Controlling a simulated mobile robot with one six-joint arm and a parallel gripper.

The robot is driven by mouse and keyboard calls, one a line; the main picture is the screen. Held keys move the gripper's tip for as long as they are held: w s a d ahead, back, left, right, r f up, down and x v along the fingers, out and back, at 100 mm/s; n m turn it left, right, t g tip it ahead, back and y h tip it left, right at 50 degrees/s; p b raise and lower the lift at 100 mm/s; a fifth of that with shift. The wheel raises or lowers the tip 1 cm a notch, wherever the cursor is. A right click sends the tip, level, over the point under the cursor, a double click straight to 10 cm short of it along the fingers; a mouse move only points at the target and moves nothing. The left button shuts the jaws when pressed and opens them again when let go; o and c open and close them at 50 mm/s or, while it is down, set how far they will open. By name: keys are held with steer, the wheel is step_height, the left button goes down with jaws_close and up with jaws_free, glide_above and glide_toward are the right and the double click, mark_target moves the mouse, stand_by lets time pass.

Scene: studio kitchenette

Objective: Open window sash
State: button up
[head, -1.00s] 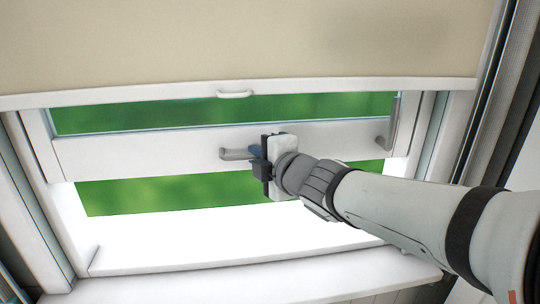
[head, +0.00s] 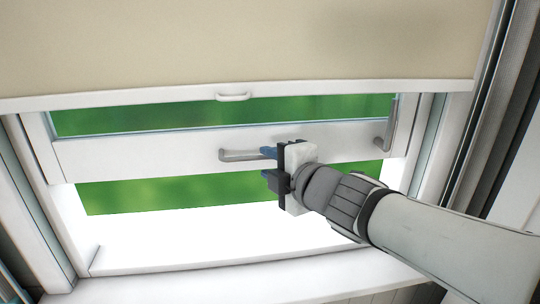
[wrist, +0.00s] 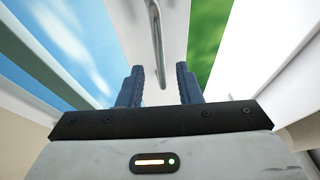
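The white window sash (head: 110,155) is raised in its frame, with an open gap showing green below its bottom rail. A grey bar handle (head: 238,155) sits on the rail's middle, and a second grey handle (head: 389,130) is at its right end. My gripper (head: 268,164) is at the right end of the middle handle. In the wrist view my gripper (wrist: 158,88) has its two blue fingers spread apart, with the handle's end (wrist: 159,60) between and just ahead of them. Neither finger appears to touch the handle.
A beige blind (head: 220,45) with a white bottom bar and small pull (head: 233,97) hangs over the upper window. The white sill (head: 250,280) below is clear. The window frame's side (head: 470,140) stands close to my arm at the right.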

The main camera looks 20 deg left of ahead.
steer(key=shift+v, duration=1.2)
steer(key=w+d+f+m+h, duration=0.2)
steer(key=d+f+m+h, duration=0.25)
steer(key=d+m, duration=0.4)
steer(key=w+d+f+m+h, duration=0.1)
steer(key=d+f+m+h, duration=0.4)
steer(key=d, duration=0.6)
steer(key=s+d+f+m+g+h, duration=0.1)
steer(key=s+d+f+m+g, duration=0.2)
steer(key=s+m, duration=0.3)
steer(key=s+d+f+m+g+h, duration=0.1)
steer(key=s+d+f+m+g, duration=0.3)
steer(key=s+m, duration=0.3)
steer(key=shift+d+f, duration=0.7)
steer(key=shift+d, duration=0.05)
steer(key=shift+s+h, duration=0.15)
steer(key=shift+h, duration=0.1)
